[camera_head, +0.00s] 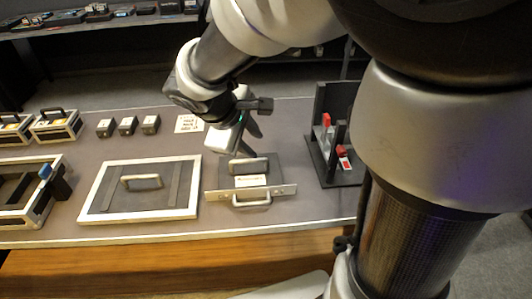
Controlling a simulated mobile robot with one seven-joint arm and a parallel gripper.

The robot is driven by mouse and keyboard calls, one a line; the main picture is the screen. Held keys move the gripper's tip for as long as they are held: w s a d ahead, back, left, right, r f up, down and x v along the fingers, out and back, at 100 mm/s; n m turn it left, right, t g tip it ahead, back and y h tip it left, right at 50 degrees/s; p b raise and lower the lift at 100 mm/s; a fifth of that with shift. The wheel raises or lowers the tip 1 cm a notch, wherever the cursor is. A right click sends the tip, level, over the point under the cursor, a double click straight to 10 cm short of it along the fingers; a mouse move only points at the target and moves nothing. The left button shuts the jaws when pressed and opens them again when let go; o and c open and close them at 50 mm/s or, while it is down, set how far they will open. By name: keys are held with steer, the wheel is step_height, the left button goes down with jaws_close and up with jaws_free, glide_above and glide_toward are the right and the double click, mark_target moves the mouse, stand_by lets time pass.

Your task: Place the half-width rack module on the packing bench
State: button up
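The half-width rack module (224,195) appears to be the grey unit with a wide front plate, a front handle and a top handle. It rests flat on the packing bench (90,233), close to the front edge, with a pale label on top. My gripper (240,146) points down just behind and above the module's top handle, and appears apart from it. The fingers are small and partly hidden by the gripper body, so whether they are open or shut is unclear.
A white-framed lid (193,190) with a handle lies left of the module. An open case (40,208) stands further left. A black rack stand (320,160) with red parts is close on the right. Small blocks (128,125), a label card (188,124) and cases (56,125) line the back.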

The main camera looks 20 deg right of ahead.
steer(key=s+r+m+y, duration=0.2)
steer(key=s+r+m, duration=0.2)
steer(key=s, duration=0.4)
steer(key=s+d+r+m+t+y, duration=0.1)
steer(key=s+r+m+y, duration=0.1)
steer(key=s+r+m, duration=0.2)
steer(key=s+m, duration=0.2)
steer(key=s, duration=0.2)
steer(key=shift+y, duration=0.4)
steer(key=shift+s, duration=0.1)
step_height(320, 180, up, 16)
steer(key=p, duration=1.6)
